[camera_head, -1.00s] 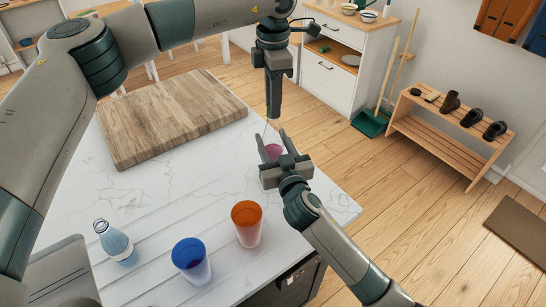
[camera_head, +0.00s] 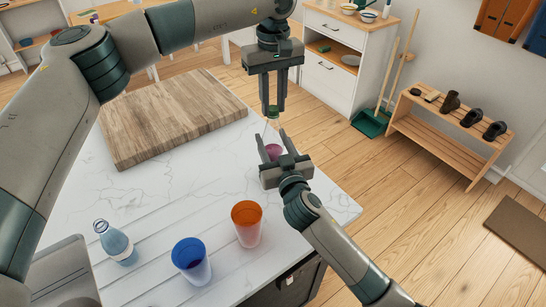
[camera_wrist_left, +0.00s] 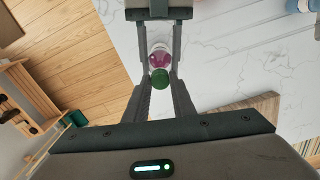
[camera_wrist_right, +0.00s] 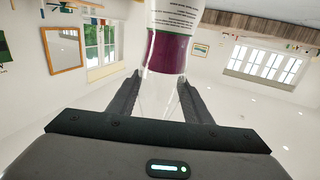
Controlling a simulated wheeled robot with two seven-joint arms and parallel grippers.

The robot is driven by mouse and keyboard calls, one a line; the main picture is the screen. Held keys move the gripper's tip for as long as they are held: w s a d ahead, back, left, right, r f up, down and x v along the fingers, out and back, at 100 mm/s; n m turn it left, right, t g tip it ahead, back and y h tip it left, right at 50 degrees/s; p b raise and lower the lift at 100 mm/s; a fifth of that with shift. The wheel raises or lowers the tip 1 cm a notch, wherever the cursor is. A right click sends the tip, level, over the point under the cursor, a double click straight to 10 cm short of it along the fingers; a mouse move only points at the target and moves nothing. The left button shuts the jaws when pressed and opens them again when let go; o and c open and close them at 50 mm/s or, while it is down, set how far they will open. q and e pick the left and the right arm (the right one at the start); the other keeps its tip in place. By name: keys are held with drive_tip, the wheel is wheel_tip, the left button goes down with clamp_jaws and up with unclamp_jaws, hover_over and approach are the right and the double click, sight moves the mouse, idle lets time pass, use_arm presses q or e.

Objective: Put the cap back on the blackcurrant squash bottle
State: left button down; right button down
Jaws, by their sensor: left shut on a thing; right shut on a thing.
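My left gripper (camera_head: 273,108) points down, shut on the green cap (camera_head: 273,112). In the left wrist view the cap (camera_wrist_left: 160,78) sits between the fingertips. The blackcurrant squash bottle (camera_head: 274,151), clear with purple in it, is held between the fingers of my right gripper (camera_head: 271,138). The bottle (camera_wrist_right: 166,52) shows a purple band and a white printed label in the right wrist view. The cap is above the bottle, with a small gap in the head view. In the left wrist view it overlaps the near end of the bottle (camera_wrist_left: 158,56). The bottle's mouth is not clear.
On the white marble counter (camera_head: 165,195) stand a blue cup (camera_head: 192,262), an orange cup (camera_head: 247,224) and a pale blue bottle (camera_head: 114,243). A wooden board (camera_head: 170,115) lies behind them. Both grippers are near the counter's right edge.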

use_arm(q)
drive_tip(key=c, duration=1.4)
unclamp_jaws()
drive_tip(key=shift+r, duration=0.15)
wheel_tip(320, 180, up, 12)
use_arm(e)
drive_tip(key=c, duration=0.8)
unclamp_jaws()
drive_tip(key=shift+c, duration=0.2)
use_arm(q)
drive_tip(key=shift+f, duration=0.2)
use_arm(e)
drive_tip(key=shift+s, duration=0.1)
